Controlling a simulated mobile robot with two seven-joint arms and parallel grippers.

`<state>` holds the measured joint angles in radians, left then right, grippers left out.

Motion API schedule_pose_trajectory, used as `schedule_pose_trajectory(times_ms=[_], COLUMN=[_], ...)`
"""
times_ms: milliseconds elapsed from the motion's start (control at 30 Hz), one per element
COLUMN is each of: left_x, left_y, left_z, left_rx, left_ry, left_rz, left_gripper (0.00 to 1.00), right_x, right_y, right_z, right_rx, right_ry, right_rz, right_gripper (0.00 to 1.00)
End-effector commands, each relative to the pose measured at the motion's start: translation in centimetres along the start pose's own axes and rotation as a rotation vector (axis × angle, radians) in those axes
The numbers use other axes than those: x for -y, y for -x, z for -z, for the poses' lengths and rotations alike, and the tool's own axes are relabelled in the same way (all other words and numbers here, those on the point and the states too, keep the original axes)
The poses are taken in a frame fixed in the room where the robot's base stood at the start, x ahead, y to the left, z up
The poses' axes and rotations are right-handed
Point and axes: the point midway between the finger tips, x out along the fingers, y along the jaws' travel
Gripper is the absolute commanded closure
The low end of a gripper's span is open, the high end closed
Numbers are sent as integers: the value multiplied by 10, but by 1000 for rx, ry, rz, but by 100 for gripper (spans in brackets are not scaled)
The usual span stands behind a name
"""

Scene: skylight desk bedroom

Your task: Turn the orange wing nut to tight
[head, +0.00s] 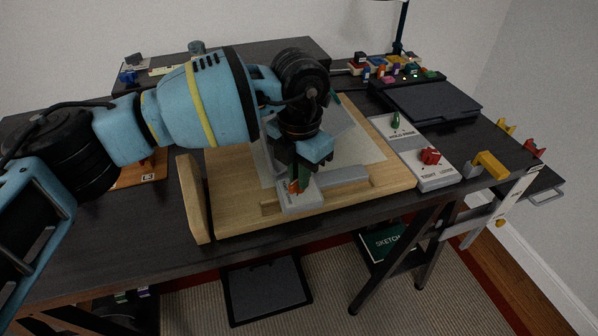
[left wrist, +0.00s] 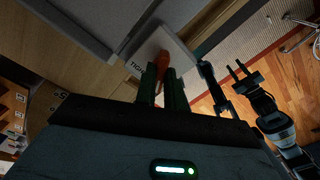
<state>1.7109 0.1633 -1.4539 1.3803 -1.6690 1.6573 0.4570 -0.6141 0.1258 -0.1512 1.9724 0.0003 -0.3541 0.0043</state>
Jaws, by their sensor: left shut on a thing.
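The orange wing nut (head: 294,187) sits on a pale grey clamp block (head: 300,208) at the front of the wooden drawing board (head: 235,205). My left gripper (head: 299,172) reaches down over it, its dark green fingers shut on the nut. In the left wrist view the orange nut (left wrist: 163,60) shows between the tips of the left gripper (left wrist: 161,75), against the grey block with the printed word "TIGHT" (left wrist: 133,68). The fingers hide much of the nut, so its exact angle is unclear. My right gripper (left wrist: 239,70) hangs off to the side, fingers apart and empty.
A grey panel (head: 420,178) with a red knob (head: 429,156) and a green knob (head: 396,121) lies right of the board. A yellow handle (head: 489,163) stands at the desk's right edge. A dark closed case (head: 435,103) and small coloured items lie behind.

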Motion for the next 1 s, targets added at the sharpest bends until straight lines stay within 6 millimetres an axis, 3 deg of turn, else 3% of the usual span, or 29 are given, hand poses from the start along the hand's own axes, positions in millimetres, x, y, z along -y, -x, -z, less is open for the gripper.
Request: schedule_pose_trajectory(times_ms=[1000], left_x=[0], left_y=[-2], left_z=[-1], left_rx=[1], left_ry=[-967], left_rz=[2], left_gripper=[100], right_x=[8], right_y=[-5], right_z=[-32], right_rx=[57], right_ry=[-27], right_rz=[8], right_gripper=[71])
